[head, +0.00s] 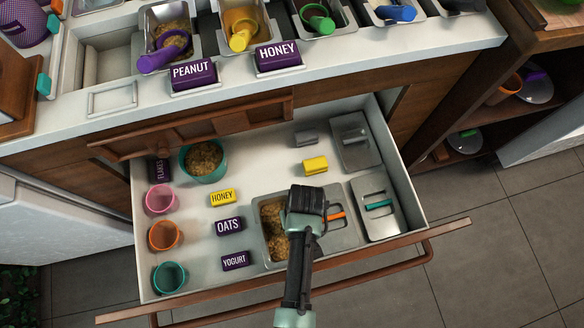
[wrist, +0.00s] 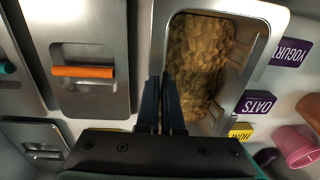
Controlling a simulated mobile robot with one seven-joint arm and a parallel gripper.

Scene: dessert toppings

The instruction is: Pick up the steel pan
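The steel pan (head: 257,216) is a rectangular metal pan of tan flakes or crumbs in the open drawer. In the wrist view, the steel pan (wrist: 274,18) fills the upper middle. My gripper (wrist: 159,80) points down at the side wall nearest the orange-handled lid. Its two dark fingers are close together with a narrow gap, one on each side of that wall, and look shut on it. In the head view, my gripper (head: 305,200) covers the pan's right side and hides the fingertips. I cannot tell whether the pan is lifted.
A lidded pan with an orange handle (wrist: 84,72) sits beside it. A teal-handled lid (head: 377,205) and a grey-handled lid (head: 352,130) lie right. Cups, a teal bowl (head: 204,178) and label blocks stand left. The drawer front (head: 190,312) borders the near side.

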